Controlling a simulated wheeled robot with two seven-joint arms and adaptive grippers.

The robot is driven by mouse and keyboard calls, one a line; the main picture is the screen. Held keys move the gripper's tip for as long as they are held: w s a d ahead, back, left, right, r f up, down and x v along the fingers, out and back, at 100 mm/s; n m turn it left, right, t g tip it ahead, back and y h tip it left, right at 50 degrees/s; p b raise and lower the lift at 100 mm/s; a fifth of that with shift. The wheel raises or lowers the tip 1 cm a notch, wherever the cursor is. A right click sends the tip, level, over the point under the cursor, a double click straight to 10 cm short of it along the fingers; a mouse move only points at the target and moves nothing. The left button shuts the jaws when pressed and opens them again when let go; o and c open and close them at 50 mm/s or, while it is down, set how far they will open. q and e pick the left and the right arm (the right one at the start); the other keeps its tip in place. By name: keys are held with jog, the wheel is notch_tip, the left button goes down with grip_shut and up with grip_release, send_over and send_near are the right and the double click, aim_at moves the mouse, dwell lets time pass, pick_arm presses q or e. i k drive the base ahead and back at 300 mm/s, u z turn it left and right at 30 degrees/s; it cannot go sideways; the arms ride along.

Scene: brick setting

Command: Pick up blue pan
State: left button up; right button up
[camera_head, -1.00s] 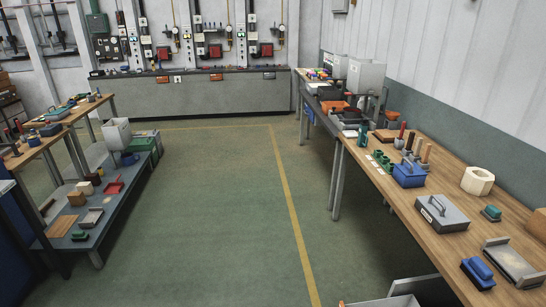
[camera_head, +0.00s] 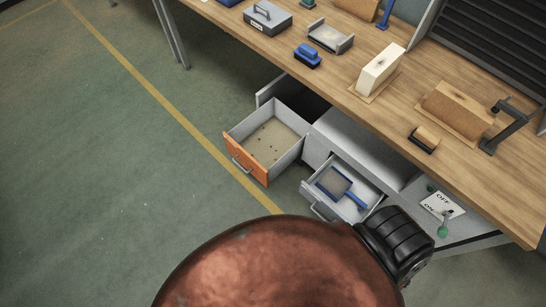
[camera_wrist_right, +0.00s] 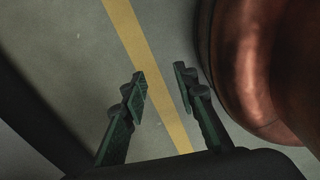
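The blue pan (camera_head: 335,182), with a grey inner face and a blue handle, lies in a pulled-out grey drawer (camera_head: 312,198) under the workbench in the head view. Its handle points to the right and toward the lower edge of the picture. My right gripper (camera_wrist_right: 160,82) shows in the right wrist view with its two dark green fingers apart and nothing between them. It is over the floor and its yellow line; the pan is not in that view. My left gripper is in neither view.
An orange-fronted drawer (camera_head: 246,157) stands open left of the pan's drawer. The wooden workbench (camera_head: 330,88) above holds a blue-handled brush (camera_head: 307,58), a grey tray (camera_head: 331,37) and a white block (camera_head: 379,70). A switch plate (camera_head: 441,204) is to the right. The green floor at left is clear.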

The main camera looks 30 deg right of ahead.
aim_at(333, 183)
jog(key=z, duration=2.05)
